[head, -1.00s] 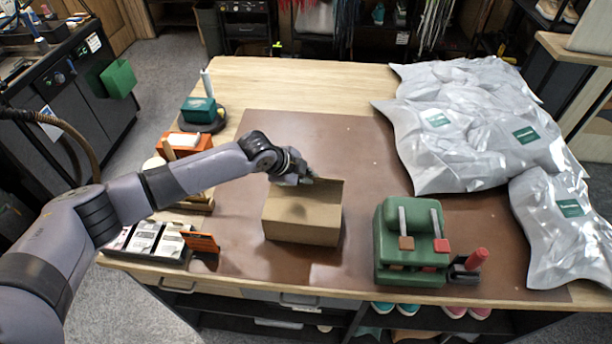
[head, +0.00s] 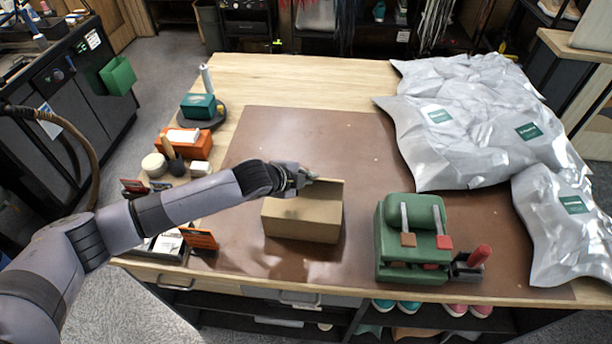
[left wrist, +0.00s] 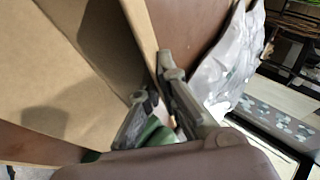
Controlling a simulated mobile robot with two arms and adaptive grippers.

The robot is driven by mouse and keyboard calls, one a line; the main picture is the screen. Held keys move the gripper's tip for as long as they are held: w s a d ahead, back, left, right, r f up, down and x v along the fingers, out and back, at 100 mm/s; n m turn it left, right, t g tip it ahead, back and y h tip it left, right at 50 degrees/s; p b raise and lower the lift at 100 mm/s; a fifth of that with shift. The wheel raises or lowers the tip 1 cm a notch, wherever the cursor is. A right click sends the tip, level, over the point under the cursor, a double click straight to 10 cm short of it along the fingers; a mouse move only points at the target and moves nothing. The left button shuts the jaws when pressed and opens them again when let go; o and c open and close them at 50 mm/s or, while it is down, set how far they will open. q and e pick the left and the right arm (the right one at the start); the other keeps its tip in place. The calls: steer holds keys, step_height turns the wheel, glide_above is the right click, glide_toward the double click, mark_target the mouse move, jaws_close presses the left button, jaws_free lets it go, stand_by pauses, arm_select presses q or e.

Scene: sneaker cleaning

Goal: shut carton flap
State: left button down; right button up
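The brown cardboard carton (head: 302,228) sits on the brown mat in the middle of the table. A cardboard panel (head: 328,192) rises at its back edge, next to my left gripper (head: 311,176). In the left wrist view the carton (left wrist: 60,75) fills the left side, and a narrow cardboard edge (left wrist: 141,30) runs down toward the fingertips. My left gripper (left wrist: 158,82) has its two fingers apart there, close to this edge. I cannot tell whether the fingers touch the cardboard. My right gripper is out of view.
A green device (head: 412,240) with two levers stands right of the carton. Silvery bags (head: 470,120) cover the table's right side. An orange box (head: 186,142), a teal box (head: 200,107) and small items line the left edge. The mat (head: 310,130) behind the carton is clear.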

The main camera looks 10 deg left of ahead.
arm_select(q)
steer(key=f+t+b, duration=0.1)
steer(key=b, duration=0.1)
steer(key=s+f+t+b, duration=0.1)
steer(key=shift+m+b, duration=0.3)
steer(key=shift+b, duration=0.05)
steer(key=shift+s+t+h+b, duration=0.15)
steer(key=shift+t+h+b, duration=0.25)
steer(key=shift+t+b, duration=0.65)
steer(key=shift+r, duration=0.1)
steer(key=c, duration=2.3)
jaws_free()
steer(key=o, duration=0.5)
steer(key=shift+c, duration=0.2)
steer(key=shift+s, duration=0.1)
steer(key=shift+v, duration=3.9)
steer(key=shift+r, duration=0.1)
